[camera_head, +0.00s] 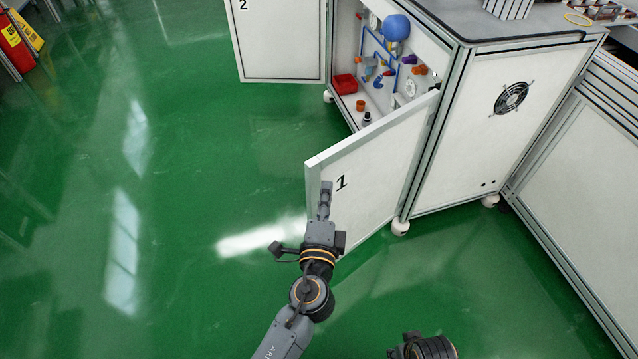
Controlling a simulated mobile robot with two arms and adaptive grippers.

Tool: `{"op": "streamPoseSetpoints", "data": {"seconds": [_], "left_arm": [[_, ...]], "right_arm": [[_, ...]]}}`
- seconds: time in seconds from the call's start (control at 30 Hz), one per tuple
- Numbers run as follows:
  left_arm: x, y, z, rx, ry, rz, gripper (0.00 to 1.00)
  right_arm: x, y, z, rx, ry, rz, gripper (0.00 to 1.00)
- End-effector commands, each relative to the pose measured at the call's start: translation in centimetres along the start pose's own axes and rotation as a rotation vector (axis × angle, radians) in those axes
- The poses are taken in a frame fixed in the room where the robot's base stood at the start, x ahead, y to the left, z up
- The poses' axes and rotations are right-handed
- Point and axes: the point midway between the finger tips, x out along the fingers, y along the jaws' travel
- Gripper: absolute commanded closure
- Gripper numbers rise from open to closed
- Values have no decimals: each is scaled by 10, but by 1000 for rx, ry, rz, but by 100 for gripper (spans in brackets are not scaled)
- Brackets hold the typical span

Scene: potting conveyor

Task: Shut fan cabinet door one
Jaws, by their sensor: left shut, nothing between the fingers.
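Cabinet door one (375,170) is a white panel with a pale metal frame and a black "1". It stands open, swung out from the cabinet (492,110), whose side wall carries a black fan grille (511,98). My left gripper (326,188) is shut and empty. In the picture it overlaps the outer face of door one, near its free edge and just below the "1". I cannot tell whether it touches the door. Part of my right arm shows at the bottom edge, but its gripper is out of view.
Door two (279,40) is also open, at the top. Inside the cabinet are blue pipes, a blue tank (396,27) and a red box (344,84). Another white cabinet (590,170) stands at the right. Green floor (180,180) is clear at the left.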

Motion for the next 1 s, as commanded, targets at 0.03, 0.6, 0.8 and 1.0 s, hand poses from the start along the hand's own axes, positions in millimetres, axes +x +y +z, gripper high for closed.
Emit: {"op": "streamPoseSetpoints", "data": {"seconds": [0.03,0.6,0.8,1.0], "left_arm": [[5,-2,5,1,0,-1,100],[16,0,16,-1,1,0,100],[20,-1,24,2,16,-2,100],[36,-2,51,7,69,-4,100]], "right_arm": [[3,0,2,-1,-3,-1,59],[14,-1,10,-2,-8,-2,59],[14,-1,10,-2,-5,-2,59],[28,-2,22,-4,-19,-4,59]]}}
